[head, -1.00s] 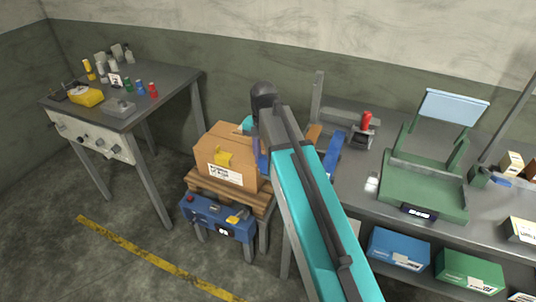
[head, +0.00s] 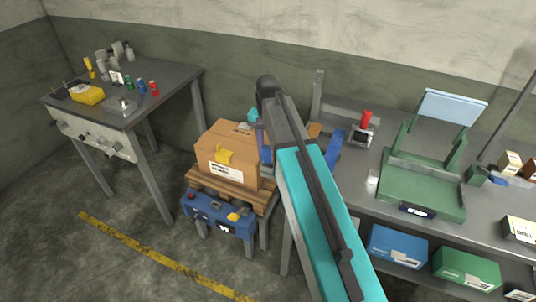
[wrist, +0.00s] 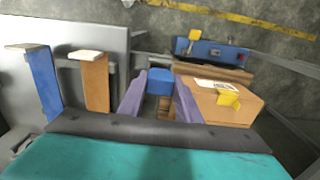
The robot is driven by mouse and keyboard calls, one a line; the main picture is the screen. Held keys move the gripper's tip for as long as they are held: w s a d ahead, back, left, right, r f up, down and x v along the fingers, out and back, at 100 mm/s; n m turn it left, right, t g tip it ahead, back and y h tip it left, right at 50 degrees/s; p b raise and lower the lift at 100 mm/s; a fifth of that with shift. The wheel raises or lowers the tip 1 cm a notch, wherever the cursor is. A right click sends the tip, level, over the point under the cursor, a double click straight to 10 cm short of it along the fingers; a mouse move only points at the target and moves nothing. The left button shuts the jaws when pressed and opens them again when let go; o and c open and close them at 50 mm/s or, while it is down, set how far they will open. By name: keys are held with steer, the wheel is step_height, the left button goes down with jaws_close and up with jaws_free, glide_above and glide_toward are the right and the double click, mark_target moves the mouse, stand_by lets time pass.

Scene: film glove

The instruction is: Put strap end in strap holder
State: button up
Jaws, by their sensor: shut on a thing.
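My gripper (wrist: 160,76) shows in the wrist view as two purple fingers with a blue block-like piece (wrist: 160,84) between them. It is shut on this piece, which may be the strap end. The cardboard box (wrist: 222,102) on its pallet lies just right of and beyond the fingers. In the head view, my arm hides most of the gripper, beside the right side of the box (head: 228,158). A blue upright strip (wrist: 43,82) and an orange one (wrist: 95,82) stand at the left in the wrist view. I cannot tell which thing is the strap holder.
A blue machine (head: 217,216) stands in front of the pallet (head: 225,187). The grey workbench (head: 360,190) at the right carries a green fixture (head: 422,187) and a red-topped tool (head: 364,128). Another table (head: 165,82) stands at the left. The floor in front is clear.

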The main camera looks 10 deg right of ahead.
mark_target(268, 154)
steer(key=shift+w+f+p, duration=0.1)
steer(key=shift+f+p, duration=0.65)
steer(key=shift+f, duration=1)
steer(key=shift+f, duration=0.2)
steer(key=o, duration=1.1)
steer(key=shift+c, duration=0.2)
steer(key=shift+r, duration=0.15)
steer(key=shift+r+b, duration=1.45)
steer(key=shift+r, duration=4.6)
